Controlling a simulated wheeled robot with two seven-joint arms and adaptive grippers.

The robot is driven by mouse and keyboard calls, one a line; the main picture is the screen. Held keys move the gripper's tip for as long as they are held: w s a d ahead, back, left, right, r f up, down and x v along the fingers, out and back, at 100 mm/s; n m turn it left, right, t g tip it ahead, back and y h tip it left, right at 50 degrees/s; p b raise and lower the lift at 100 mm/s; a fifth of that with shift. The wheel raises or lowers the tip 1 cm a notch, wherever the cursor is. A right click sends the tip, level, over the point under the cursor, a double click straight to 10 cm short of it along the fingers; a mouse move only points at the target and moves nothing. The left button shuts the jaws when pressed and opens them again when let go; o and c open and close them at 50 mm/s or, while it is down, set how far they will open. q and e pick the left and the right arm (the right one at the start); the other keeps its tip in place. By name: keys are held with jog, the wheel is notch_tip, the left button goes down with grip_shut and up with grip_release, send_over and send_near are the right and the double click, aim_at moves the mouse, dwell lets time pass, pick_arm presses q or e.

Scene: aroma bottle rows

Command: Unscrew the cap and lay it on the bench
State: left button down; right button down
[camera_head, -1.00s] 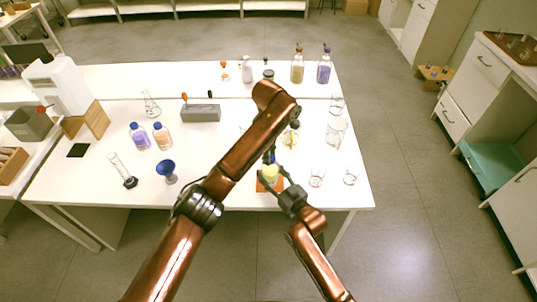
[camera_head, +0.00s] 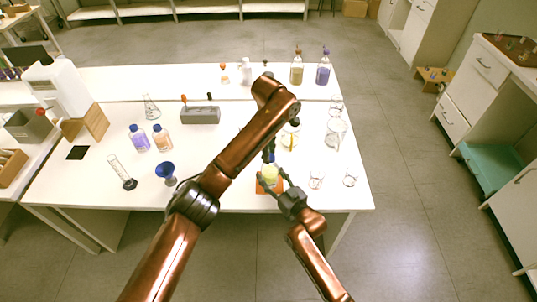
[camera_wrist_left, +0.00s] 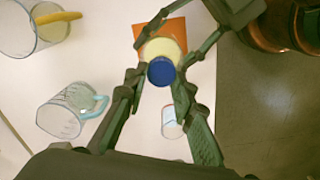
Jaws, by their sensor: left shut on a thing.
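A bottle with pale yellow content (camera_head: 270,174) stands on an orange mat (camera_head: 262,188) near the bench's front edge. Its blue cap (camera_wrist_left: 161,71) is between the fingertips of my left gripper (camera_wrist_left: 158,84), which is shut on it from above. The cap overlaps the bottle (camera_wrist_left: 165,48) in the left wrist view; I cannot tell whether any gap separates them. My right gripper (camera_head: 273,179) reaches in from the front right with its fingers around the bottle body. My left arm hides part of the bench behind.
Glass beakers (camera_head: 317,179) stand right of the mat, with larger glassware (camera_head: 335,133) behind. A blue-topped vessel (camera_head: 166,171), a cylinder (camera_head: 121,172) and two bottles (camera_head: 138,138) stand left. Bare white bench (camera_head: 80,185) shows at front left.

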pick_arm(q)
jog(key=shift+r, duration=0.25)
pick_arm(e)
jog(key=shift+r, duration=0.15)
pick_arm(q)
jog(key=shift+r, duration=1.95)
pick_arm(e)
jog(key=c, duration=0.9)
grip_release()
jog(key=shift+o, duration=0.2)
